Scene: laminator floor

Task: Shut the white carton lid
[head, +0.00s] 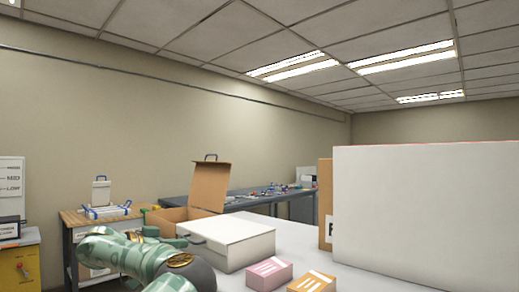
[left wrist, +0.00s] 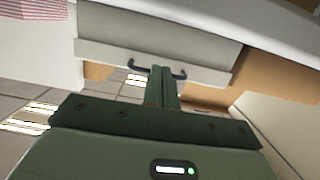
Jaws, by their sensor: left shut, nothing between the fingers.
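The white carton (head: 230,242) stands on the pale table, and its lid (head: 232,229) lies flat or nearly flat over it. I cannot tell whether a thin gap is left under the lid. A dark handle (head: 191,238) sits at the lid's left edge. In the left wrist view, which is turned over, the handle (left wrist: 157,72) spans the lid's edge strip (left wrist: 105,53). My left gripper (head: 176,241) is shut and empty beside that edge. Its fingertips (left wrist: 163,72) show at the handle; contact is unclear. My right gripper is out of view.
A brown carton (head: 211,187) with its lid raised stands behind the white one. A pink box (head: 268,274) and an orange box (head: 312,283) lie in front. A wooden bench (head: 70,218) is at left.

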